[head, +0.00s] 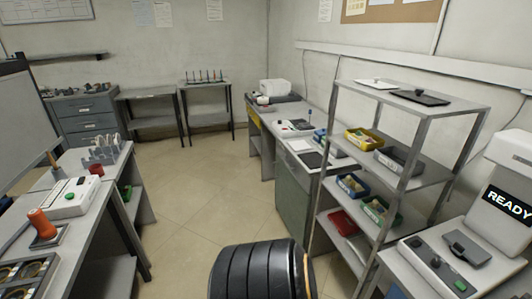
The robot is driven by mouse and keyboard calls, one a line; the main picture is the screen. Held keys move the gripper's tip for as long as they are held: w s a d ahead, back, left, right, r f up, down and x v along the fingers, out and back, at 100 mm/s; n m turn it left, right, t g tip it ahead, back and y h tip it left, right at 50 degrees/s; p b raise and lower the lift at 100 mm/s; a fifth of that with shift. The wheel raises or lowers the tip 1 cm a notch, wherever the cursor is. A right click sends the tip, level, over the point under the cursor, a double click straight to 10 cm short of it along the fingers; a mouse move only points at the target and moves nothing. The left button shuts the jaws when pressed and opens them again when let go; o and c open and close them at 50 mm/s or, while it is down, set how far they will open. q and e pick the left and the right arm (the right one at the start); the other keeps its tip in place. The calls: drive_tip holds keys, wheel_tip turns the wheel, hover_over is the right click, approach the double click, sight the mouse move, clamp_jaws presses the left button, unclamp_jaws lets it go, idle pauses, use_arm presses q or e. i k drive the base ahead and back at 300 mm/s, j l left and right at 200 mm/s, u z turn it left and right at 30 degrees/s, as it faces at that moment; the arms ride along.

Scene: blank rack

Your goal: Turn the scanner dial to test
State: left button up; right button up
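A pale machine with a lit READY display (509,204) stands at the right edge; it may be the scanner. Its low front panel (480,272) carries a green button (461,285), a small dark control (436,262) that may be the dial, and a dark grey block (467,246). The control's setting and any labels are too small to read. The machine's right side is cut off by the picture edge. Neither of my grippers is in view.
A metal shelf rack (412,110) with bins and trays stands left of the machine. A bench (90,225) on the left holds a white box (72,198) and an orange-handled tool (42,224). Open tiled floor (185,190) lies between the bench and the rack.

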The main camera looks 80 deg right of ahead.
sight(436, 264)
drive_tip(key=z, duration=4.3)
